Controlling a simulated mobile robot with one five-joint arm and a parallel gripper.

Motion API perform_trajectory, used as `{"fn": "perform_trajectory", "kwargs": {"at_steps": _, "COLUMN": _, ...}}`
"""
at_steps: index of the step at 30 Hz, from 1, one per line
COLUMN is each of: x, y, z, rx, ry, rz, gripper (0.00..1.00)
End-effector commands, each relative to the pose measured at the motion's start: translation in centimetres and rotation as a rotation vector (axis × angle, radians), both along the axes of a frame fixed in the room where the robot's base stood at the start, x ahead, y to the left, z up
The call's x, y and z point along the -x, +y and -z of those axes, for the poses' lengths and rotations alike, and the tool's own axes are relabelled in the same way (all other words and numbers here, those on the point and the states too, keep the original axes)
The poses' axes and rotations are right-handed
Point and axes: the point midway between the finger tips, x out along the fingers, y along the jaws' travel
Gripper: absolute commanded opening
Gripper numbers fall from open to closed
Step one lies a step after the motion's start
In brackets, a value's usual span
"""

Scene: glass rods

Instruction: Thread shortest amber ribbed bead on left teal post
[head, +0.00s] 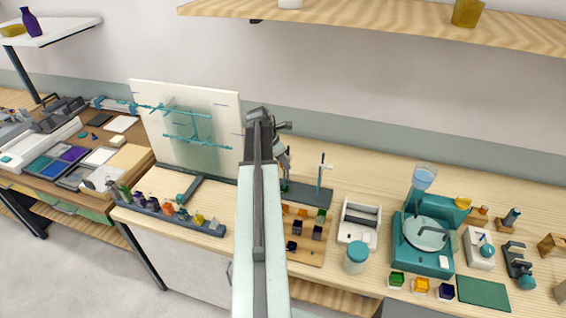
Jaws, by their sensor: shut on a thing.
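My gripper (284,163) points down past the end of my arm, above the left part of a dark base (312,193). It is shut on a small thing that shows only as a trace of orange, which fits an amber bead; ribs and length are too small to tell. A teal post (319,178) with a pale top stands on the base, right of my gripper. Below the gripper a bit of teal-green shows at the base's left, perhaps the left post; the rest is hidden. Orange (302,212), green (321,215) and dark purple (317,232) beads sit on a wooden board (312,257).
A white box (346,232), a teal-lidded jar (355,258) and a teal machine (405,262) stand to the right. A pale panel (225,105) with teal rods and a rack (160,212) of small bottles are at left. A shelf (400,22) hangs above.

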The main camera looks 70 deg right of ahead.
Motion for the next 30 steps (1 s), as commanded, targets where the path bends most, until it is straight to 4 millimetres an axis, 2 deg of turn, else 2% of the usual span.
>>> {"fn": "perform_trajectory", "kwargs": {"at_steps": 22, "x": -0.1, "y": 0.0, "z": 3.2, "rx": 0.000, "ry": 0.000, "rz": -0.001, "gripper": 0.00}}
{"fn": "perform_trajectory", "kwargs": {"at_steps": 30, "x": -0.1, "y": 0.0, "z": 3.3, "rx": 0.000, "ry": 0.000, "rz": -0.002, "gripper": 0.00}}
